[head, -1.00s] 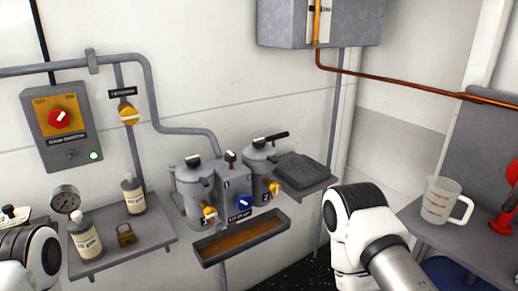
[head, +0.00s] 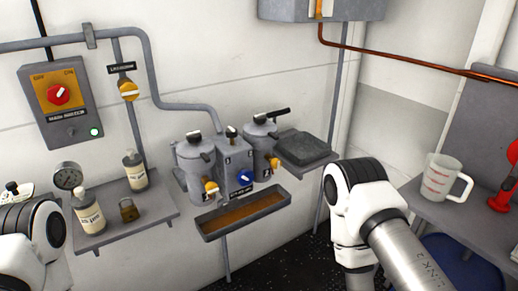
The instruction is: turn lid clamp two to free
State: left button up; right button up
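Two grey lidded canisters are mounted on the wall in the middle of the head view. Links of my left arm show at the lower left and links of my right arm at the lower right. Both grippers are out of view, away from the canisters as far as I can see.
A block with a blue knob (head: 245,178) sits between the canisters, with yellow valves (head: 211,187) below. A trough (head: 243,214) hangs underneath. A dark pad (head: 303,147) lies right of the clamp.

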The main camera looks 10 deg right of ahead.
aim_at(260, 119)
jog(key=i+l+z, duration=0.25)
jog(key=z, duration=0.25)
jog(key=i+l+z, duration=0.35)
jog(key=z, duration=0.15)
